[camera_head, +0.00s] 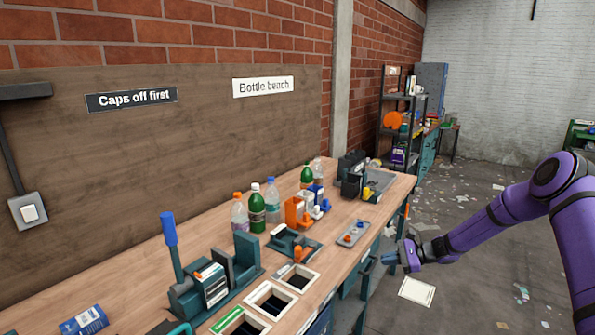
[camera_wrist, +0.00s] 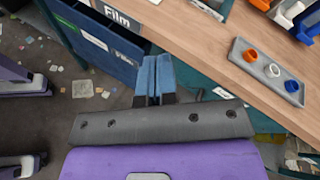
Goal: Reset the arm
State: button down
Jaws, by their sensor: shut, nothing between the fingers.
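My gripper (camera_head: 390,258) is at the end of my purple arm, in front of the bench's front edge and over the floor in the head view. In the wrist view its two blue fingers (camera_wrist: 155,78) are together, with nothing between them. The wooden bench (camera_head: 151,262) is to its left in the head view. The gripper appears apart from the bench, though the gap is hard to judge.
A grey tray (camera_head: 353,233) with coloured caps lies near the bench's front edge. Several bottles (camera_head: 257,210) and a blue-handled press (camera_head: 170,240) stand on the bench. A shelf (camera_head: 404,100) stands at the back. The littered floor (camera_head: 470,225) to the right has free room.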

jog(key=s+a+r+n+g+h, duration=0.1)
jog(key=s+r+n+h, duration=0.2)
jog(key=s+r, duration=0.5)
jog(key=s+a+r+n+g+h, duration=0.1)
jog(key=s+r+n+h, duration=0.25)
jog(key=r, duration=0.85)
jog(key=s+a+r+n+g+h, duration=0.15)
jog(key=s+r+n, duration=0.25)
jog(key=s+r, duration=0.4)
jog(key=s+d+r+n+t+h, duration=0.1)
jog(key=s+r, duration=0.3)
jog(key=s, duration=0.5)
jog(key=s+d+r+n+t+h, duration=0.2)
jog(key=s+r+t+h, duration=0.1)
jog(key=s, duration=0.6)
jog(key=s+d+r+n+t+h, duration=0.1)
jog(key=s+r+n+t+h, duration=0.1)
jog(key=s+r, duration=0.3)
jog(key=shift+s+d, duration=0.2)
jog(key=shift+s, duration=2.05)
